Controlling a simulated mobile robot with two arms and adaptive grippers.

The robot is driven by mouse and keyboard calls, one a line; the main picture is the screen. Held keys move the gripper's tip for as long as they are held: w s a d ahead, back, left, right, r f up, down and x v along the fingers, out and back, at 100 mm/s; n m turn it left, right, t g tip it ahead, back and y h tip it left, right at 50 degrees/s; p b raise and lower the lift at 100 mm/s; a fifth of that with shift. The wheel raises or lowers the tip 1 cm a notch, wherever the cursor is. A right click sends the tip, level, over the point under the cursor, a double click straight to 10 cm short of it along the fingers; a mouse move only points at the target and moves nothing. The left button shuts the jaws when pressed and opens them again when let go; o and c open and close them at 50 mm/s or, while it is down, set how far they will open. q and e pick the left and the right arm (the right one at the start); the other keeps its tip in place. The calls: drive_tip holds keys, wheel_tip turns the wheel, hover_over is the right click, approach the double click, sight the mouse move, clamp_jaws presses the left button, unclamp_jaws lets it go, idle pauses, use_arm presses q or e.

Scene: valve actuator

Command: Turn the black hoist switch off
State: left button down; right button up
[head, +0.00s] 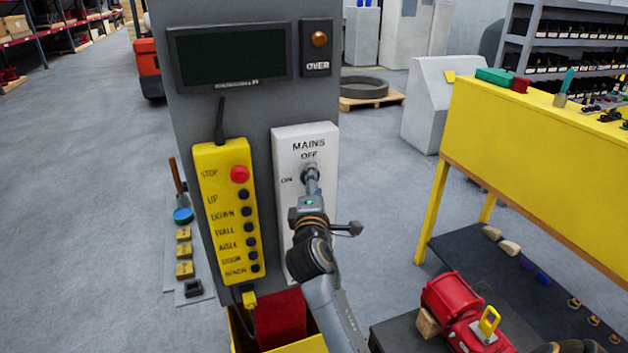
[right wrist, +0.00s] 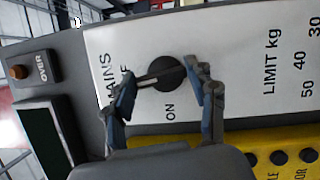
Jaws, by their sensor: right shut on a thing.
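The black hoist switch is a round knob with a bar handle on the white MAINS panel (head: 322,140). My left gripper is not in view.
A yellow push-button box (head: 207,185) with a red stop button hangs just left of the panel. Above are a dark display (head: 230,57) and an OVER lamp (head: 319,39). A yellow bench (head: 540,150) stands at right, with a red machine (head: 465,315) in front.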

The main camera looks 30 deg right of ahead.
drive_tip(key=shift+m, duration=0.5)
drive_tip(key=o, duration=1.2)
drive_tip(key=shift+c, duration=0.2)
drive_tip(key=v, duration=0.7)
drive_tip(key=shift+s, duration=0.25)
drive_tip(key=shift+a+r, duration=0.1)
